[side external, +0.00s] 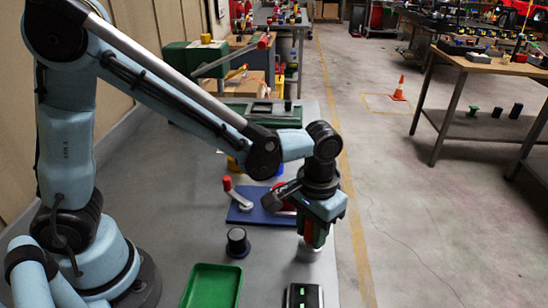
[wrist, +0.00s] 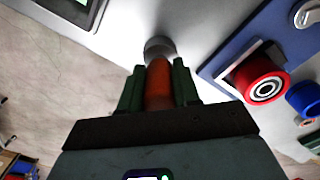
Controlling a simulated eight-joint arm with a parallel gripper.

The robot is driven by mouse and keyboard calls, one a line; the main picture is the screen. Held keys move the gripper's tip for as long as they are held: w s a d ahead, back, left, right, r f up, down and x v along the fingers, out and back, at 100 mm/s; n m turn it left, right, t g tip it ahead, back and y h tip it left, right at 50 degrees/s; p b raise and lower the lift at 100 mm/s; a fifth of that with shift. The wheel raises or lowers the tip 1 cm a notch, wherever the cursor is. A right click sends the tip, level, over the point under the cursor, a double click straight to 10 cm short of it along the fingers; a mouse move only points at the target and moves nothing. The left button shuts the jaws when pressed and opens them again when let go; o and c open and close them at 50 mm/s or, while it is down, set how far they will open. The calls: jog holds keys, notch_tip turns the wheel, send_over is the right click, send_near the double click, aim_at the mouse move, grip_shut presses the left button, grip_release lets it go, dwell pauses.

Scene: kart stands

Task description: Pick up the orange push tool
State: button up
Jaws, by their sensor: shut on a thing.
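The orange push tool (wrist: 158,88) stands between the two green fingers of my gripper (wrist: 158,72) in the wrist view. My gripper is shut on it, with a finger on each side. In the side external view my gripper (side external: 314,236) points down near the right edge of the grey table, and part of the orange tool (side external: 307,231) shows between the fingers. A grey round piece (side external: 308,252) shows just below the fingers. I cannot tell whether it belongs to the tool or is a holder under it.
A blue plate with a red-tipped lever (side external: 236,193) lies behind my gripper. A black knob (side external: 237,242), a green tray (side external: 212,288) and a dark box with a lit display (side external: 303,295) are on the near part of the table. The table's right edge is close.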

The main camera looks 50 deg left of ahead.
jog(key=shift+r, duration=0.45)
jog(key=r, duration=0.3)
jog(key=shift+s+d+r, duration=0.15)
jog(key=shift+s+r, duration=0.1)
jog(key=shift+r, duration=0.05)
jog(key=s+d+r, duration=0.6)
jog(key=s, duration=0.3)
jog(key=a+r+n, duration=0.1)
jog(key=a+n, duration=0.8)
jog(key=a, duration=0.8)
jog(key=shift+s+d+f, duration=0.1)
jog(key=shift+s+f, duration=0.1)
jog(key=shift+f, duration=1.3)
jog(key=shift+s+d+f, duration=0.1)
jog(key=shift+s+f, duration=0.05)
jog(key=shift+f, duration=1.35)
jog(key=shift+f, duration=0.6)
notch_tip(320, 180, up, 7)
